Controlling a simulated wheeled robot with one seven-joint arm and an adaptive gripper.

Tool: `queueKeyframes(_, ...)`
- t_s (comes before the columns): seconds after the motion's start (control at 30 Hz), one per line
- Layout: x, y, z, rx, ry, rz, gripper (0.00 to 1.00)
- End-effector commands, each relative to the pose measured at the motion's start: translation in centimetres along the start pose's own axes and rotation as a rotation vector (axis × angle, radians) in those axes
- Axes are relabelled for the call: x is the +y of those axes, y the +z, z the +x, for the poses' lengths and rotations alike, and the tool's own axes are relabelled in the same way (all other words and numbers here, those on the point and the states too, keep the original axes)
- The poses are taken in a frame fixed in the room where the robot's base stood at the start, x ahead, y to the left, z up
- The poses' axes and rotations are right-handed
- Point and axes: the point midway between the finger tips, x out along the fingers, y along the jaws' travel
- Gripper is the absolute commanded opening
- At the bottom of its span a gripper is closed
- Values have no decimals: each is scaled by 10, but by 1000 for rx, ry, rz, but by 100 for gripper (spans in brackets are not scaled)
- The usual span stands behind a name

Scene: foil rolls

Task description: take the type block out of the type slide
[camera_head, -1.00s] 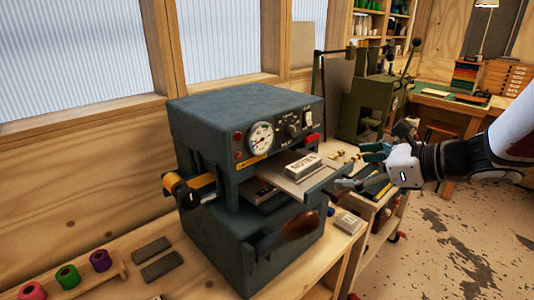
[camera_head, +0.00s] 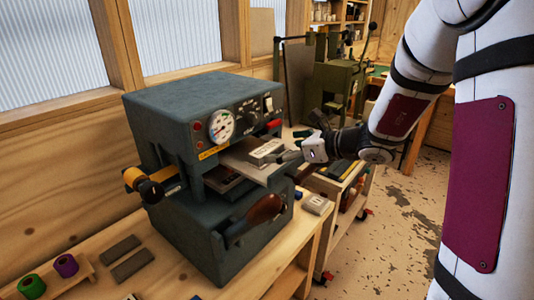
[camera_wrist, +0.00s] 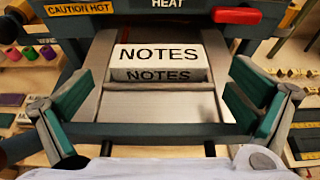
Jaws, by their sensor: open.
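The type block (camera_wrist: 159,56), a pale metal block lettered NOTES, lies on the flat metal type slide (camera_wrist: 112,104) that sticks out of the front of the grey-blue press. In the head view the block (camera_head: 266,150) sits on the slide (camera_head: 242,166) below the dial panel. My gripper (camera_wrist: 160,100) is open and empty, its two green-padded fingers spread on either side of the slide in the wrist view. The block lies between and beyond the fingertips, apart from them. In the head view my gripper (camera_head: 291,149) is just right of the block, partly hiding the slide's right end.
The press (camera_head: 190,110) has a gauge, a red switch and a brown-handled lever (camera_head: 264,208) at the front. A yellow CAUTION HOT label (camera_wrist: 80,8) is above the slide. Another block (camera_head: 316,204) lies on the bench to the right. Foil rolls (camera_head: 66,265) stand at lower left.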

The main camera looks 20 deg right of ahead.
Motion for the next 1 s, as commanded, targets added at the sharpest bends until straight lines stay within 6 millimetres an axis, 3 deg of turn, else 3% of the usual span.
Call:
queueKeyframes(0.2, 2, 0, 30, 1, 3, 0, 100)
queueKeyframes(0.5, 1, 0, 35, 1, 0, 0, 100)
queueKeyframes(0.53, 2, 0, 35, 1, 0, 0, 98)
queueKeyframes(0.73, 2, 0, 35, 1, 1, 0, 52)
queueKeyframes(1.0, 1, 2, 34, -1, 1, -1, 51)
